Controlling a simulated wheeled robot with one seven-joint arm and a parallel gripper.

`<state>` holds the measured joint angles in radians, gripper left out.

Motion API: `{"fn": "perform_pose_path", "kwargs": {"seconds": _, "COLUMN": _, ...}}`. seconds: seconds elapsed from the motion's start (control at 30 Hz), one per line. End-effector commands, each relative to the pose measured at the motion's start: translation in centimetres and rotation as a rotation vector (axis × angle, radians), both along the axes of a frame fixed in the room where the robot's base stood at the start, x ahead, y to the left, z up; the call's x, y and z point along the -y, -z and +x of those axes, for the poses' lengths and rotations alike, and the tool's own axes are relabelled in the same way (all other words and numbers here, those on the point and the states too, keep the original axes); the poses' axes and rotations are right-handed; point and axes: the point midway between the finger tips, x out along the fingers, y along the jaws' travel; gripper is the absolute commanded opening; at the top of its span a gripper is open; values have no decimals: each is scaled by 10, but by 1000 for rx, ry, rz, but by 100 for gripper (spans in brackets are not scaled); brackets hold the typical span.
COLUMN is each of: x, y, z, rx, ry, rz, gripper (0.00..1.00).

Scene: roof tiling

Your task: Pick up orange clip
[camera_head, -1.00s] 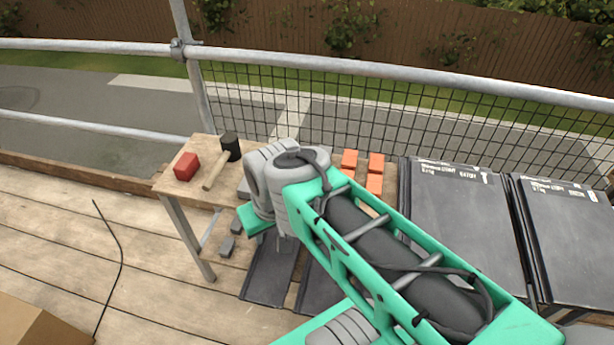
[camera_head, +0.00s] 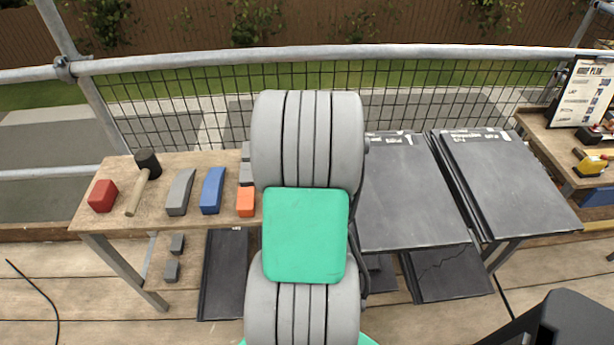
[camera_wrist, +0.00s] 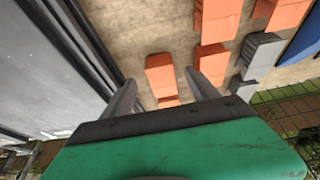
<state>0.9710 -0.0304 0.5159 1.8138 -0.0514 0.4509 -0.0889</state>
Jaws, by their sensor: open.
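Several orange clips lie on the wooden bench. In the wrist view one orange clip (camera_wrist: 160,76) shows between the two fingertips of my gripper (camera_wrist: 160,80), which is open and empty. Whether the fingers are level with it or above it I cannot tell. Other orange clips lie to the right (camera_wrist: 211,62) and at the top (camera_wrist: 220,18). In the head view only one orange clip (camera_head: 246,202) shows, just left of my arm. My arm hides the gripper and the other orange clips there.
On the bench (camera_head: 135,208) lie a blue clip (camera_head: 212,190), a grey clip (camera_head: 180,192), a mallet (camera_head: 148,165) and a red block (camera_head: 103,196). Dark slate stacks (camera_head: 405,200) stand to the right. A mesh guardrail (camera_head: 420,52) runs behind.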

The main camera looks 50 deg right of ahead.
Motion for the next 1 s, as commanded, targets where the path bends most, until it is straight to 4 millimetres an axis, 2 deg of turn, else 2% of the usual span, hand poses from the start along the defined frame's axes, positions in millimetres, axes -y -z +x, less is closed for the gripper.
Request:
{"fn": "perform_pose_path", "kwargs": {"seconds": 0.2, "x": 6, "y": 38, "z": 5, "rx": -2, "ry": 1, "rz": 3, "gripper": 69}}
{"fn": "perform_pose_path", "kwargs": {"seconds": 0.3, "x": 10, "y": 48, "z": 8, "rx": -1, "ry": 1, "rz": 2, "gripper": 69}}
{"fn": "perform_pose_path", "kwargs": {"seconds": 0.53, "x": 10, "y": 50, "z": 10, "rx": 0, "ry": 0, "rz": 0, "gripper": 69}}
{"fn": "perform_pose_path", "kwargs": {"seconds": 1.0, "x": 10, "y": 49, "z": 10, "rx": -1, "ry": -1, "rz": 0, "gripper": 31}}
